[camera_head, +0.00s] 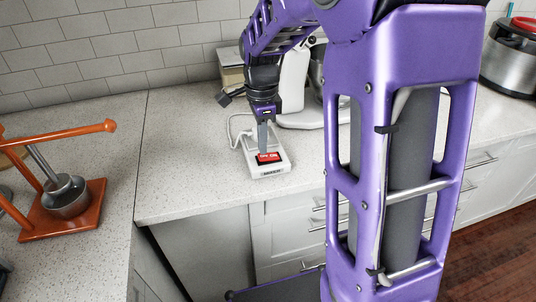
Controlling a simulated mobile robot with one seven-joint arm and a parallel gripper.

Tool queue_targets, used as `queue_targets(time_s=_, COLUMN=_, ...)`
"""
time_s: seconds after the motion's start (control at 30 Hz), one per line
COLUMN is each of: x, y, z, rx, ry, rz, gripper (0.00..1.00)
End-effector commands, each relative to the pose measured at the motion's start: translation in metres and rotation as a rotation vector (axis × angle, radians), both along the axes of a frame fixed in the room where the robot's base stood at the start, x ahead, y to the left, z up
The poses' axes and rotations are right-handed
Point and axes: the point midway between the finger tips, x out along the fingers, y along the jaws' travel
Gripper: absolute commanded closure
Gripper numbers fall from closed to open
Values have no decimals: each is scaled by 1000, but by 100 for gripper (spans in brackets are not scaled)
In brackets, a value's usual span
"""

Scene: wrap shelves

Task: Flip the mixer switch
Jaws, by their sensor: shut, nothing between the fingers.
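The mixer switch is a small white box (281,167) with a red rocker (268,157) in a dark frame and a label on its front edge. It lies on the counter near the front edge, with a white cord at its back left. My gripper (263,149) points down over the box and is shut and empty. Its tips are at the red rocker; I cannot tell whether they touch it. The white mixer (294,88) stands behind, partly hidden by my arm.
An orange press-like stand (92,200) with a metal cup stands on the left counter. A steel pot with a red lid (510,62) is at the far right. My purple arm and column cover the middle right. The counter (180,130) left of the switch box is clear.

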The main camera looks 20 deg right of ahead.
Motion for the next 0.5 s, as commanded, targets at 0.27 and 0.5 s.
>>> queue_targets(time_s=0.27, x=0, y=0, z=-2, rx=0, ry=0, rz=0, gripper=100)
queue_targets(time_s=0.5, x=0, y=0, z=-6, rx=0, ry=0, rz=0, gripper=100)
